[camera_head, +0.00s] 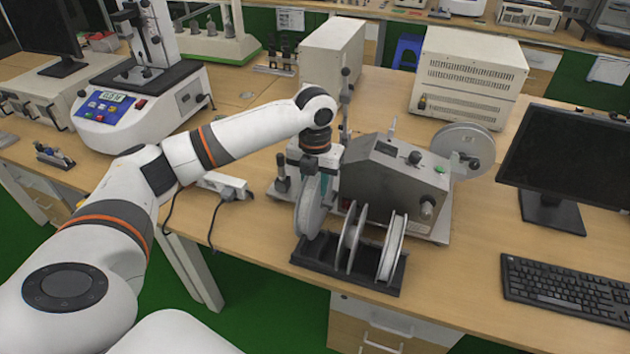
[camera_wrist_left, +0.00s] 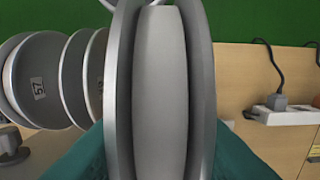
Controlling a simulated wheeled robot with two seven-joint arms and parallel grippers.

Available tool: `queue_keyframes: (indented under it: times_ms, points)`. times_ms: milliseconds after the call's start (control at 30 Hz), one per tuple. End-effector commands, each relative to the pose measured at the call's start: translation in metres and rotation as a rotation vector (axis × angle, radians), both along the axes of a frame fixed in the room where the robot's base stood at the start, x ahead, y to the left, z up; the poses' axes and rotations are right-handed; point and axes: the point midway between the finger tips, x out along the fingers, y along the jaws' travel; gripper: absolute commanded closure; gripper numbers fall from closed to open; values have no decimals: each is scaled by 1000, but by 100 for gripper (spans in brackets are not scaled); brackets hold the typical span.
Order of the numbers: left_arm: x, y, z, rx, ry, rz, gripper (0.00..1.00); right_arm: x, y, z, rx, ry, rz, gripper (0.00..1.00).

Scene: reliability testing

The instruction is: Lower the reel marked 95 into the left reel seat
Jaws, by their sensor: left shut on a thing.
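My left gripper (camera_head: 318,172) is shut on a grey reel (camera_head: 308,212), which hangs upright over the left end of the black rack (camera_head: 345,272). The reel's lower rim is close to the left seat; I cannot tell whether it touches. In the left wrist view the held reel (camera_wrist_left: 160,95) fills the middle, between the teal fingers (camera_wrist_left: 160,160). Its number is not visible. Two other reels, a middle one (camera_head: 350,237) and a right one (camera_head: 391,248), stand in the rack. A label that looks like 57 shows on a reel (camera_wrist_left: 22,72) at left. My right gripper is not in view.
A grey tester (camera_head: 385,180) with a reel (camera_head: 465,148) on its side stands just behind the rack. A power strip (camera_head: 225,185) with cables lies to the left. A keyboard (camera_head: 565,290) and monitor (camera_head: 570,155) stand at right. The table's front edge is close to the rack.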

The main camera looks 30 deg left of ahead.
Motion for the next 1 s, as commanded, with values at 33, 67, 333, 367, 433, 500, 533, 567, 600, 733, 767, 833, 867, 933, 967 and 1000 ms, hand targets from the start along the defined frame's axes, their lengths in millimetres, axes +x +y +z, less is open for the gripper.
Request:
queue_keyframes:
  times_ms: [33, 67, 333, 367, 433, 500, 533, 567, 600, 733, 767, 833, 867, 933, 967, 1000]
  points:
    - [0, 0, -3, 0, 0, 0, 100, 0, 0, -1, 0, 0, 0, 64]
    - [0, 0, -5, 0, 0, 0, 100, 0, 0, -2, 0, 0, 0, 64]
    - [0, 0, -21, 0, -1, 0, 100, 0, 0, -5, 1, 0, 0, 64]
    - [0, 0, -23, 0, 0, 0, 100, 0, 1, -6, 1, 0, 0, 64]
    - [0, 0, -28, -1, 0, 0, 100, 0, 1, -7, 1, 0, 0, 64]
    - [0, 0, -32, -1, -1, 0, 100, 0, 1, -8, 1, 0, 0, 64]
    - [0, 0, -33, -1, -1, 0, 100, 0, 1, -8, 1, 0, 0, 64]
    - [0, 0, -35, -1, -1, 0, 100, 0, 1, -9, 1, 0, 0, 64]
    - [0, 0, -37, -1, -1, 0, 100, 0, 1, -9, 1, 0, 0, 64]
    - [0, 0, -45, 0, -1, 1, 100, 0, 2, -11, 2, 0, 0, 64]
    - [0, 0, -47, 0, -1, 1, 100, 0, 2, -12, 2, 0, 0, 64]
    - [0, 0, -49, 0, -1, 0, 100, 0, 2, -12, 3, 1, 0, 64]
    - [0, 0, -50, 0, -2, 0, 100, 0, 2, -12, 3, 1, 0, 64]
    - [0, 0, -50, 0, -2, 0, 100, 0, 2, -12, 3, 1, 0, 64]
    - [0, 0, -50, 0, -2, 0, 100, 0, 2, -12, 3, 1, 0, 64]
    - [0, 0, -49, 0, -2, 0, 100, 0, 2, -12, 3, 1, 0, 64]
